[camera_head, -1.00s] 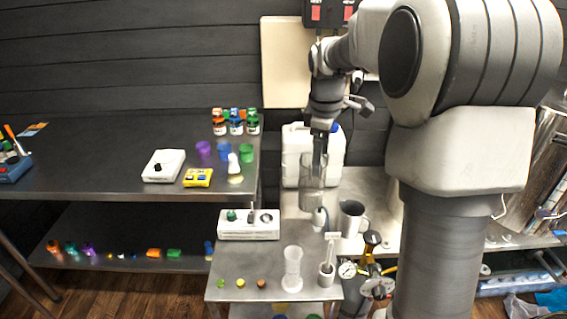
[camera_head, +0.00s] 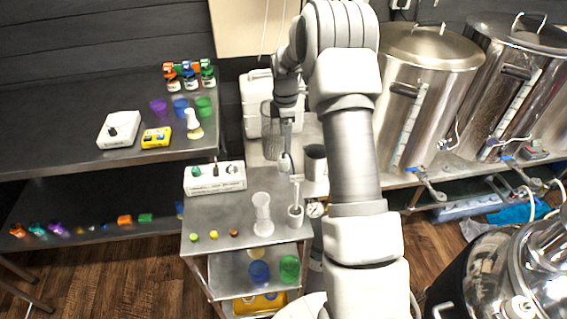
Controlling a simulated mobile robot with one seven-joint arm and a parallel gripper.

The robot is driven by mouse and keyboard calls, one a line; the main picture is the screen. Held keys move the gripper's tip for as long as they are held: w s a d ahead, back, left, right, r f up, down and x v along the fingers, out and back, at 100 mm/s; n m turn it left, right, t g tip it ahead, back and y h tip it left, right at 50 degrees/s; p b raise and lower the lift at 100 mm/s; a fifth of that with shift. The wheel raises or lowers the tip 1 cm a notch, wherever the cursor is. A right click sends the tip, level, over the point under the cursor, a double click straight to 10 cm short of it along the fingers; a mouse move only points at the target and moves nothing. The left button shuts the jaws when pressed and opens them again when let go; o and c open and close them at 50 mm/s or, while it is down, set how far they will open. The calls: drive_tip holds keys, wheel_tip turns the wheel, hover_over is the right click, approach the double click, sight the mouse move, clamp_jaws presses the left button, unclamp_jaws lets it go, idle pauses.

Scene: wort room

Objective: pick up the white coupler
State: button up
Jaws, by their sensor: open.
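I cannot pick out a white coupler with certainty. A small white upright piece (camera_head: 193,119) stands near the right edge of the dark table, beside the blue and green cups, and its type is unclear. Several tiny fittings (camera_head: 92,228) lie in a row on the lower left shelf, too small to identify. My gripper (camera_head: 287,138) points down above the back of the small steel cart, right of the white piece and apart from it. It is open, and I see nothing held in it. The arm partly hides the cart's right side.
The small cart (camera_head: 218,216) carries a white switch box (camera_head: 214,178), a clear cylinder (camera_head: 262,208) and small coloured pieces. A mesh-like glass (camera_head: 269,118) and a white jug (camera_head: 254,92) stand close to the gripper. Large steel kettles (camera_head: 420,85) fill the right.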

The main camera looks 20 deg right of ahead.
sight(283, 157)
wheel_tip(283, 157, down, 4)
drive_tip(key=shift+r, duration=0.2)
drive_tip(key=shift+a+f, duration=0.15)
drive_tip(key=shift+f, duration=1.2)
drive_tip(key=shift+a+f, duration=0.15)
drive_tip(key=shift+f, duration=1.2)
clamp_jaws()
